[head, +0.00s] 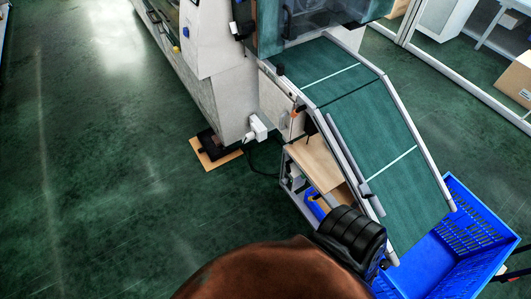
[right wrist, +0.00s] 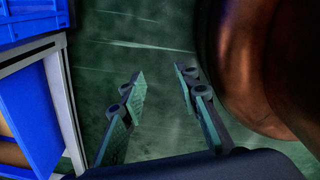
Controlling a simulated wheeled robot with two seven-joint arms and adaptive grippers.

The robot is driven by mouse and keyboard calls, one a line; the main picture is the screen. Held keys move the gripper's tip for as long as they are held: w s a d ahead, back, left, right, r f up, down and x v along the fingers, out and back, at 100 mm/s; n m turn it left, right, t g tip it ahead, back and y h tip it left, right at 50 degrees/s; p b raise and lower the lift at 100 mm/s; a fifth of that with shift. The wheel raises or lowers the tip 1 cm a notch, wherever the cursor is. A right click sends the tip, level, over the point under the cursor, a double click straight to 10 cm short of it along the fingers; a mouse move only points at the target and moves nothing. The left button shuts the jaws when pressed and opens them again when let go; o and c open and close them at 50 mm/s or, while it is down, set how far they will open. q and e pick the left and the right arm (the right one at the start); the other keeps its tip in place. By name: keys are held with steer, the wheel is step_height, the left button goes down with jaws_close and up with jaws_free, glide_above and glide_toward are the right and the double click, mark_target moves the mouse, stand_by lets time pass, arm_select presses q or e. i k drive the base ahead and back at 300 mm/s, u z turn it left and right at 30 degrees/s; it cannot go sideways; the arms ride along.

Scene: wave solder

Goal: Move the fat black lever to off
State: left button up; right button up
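I cannot make out for sure which part is the fat black lever. A short black knob-like part (head: 281,70) shows at the upper left edge of the sloped conveyor. Both are too small to tell their position or setting. My right gripper (right wrist: 158,80) is open and empty in the right wrist view, its green-padded fingers apart over the green floor. It does not show in the head view. My left gripper is not in view.
The sloped green conveyor (head: 372,118) runs down to a blue crate (head: 475,215) at right. A wooden shelf (head: 314,163) lies under it. A white plug-like box (head: 258,127) with a black cable is on the machine's corner. The floor at left is clear.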

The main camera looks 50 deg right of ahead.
mark_target(288, 167)
steer(key=i, duration=2.25)
steer(key=z, duration=3.55)
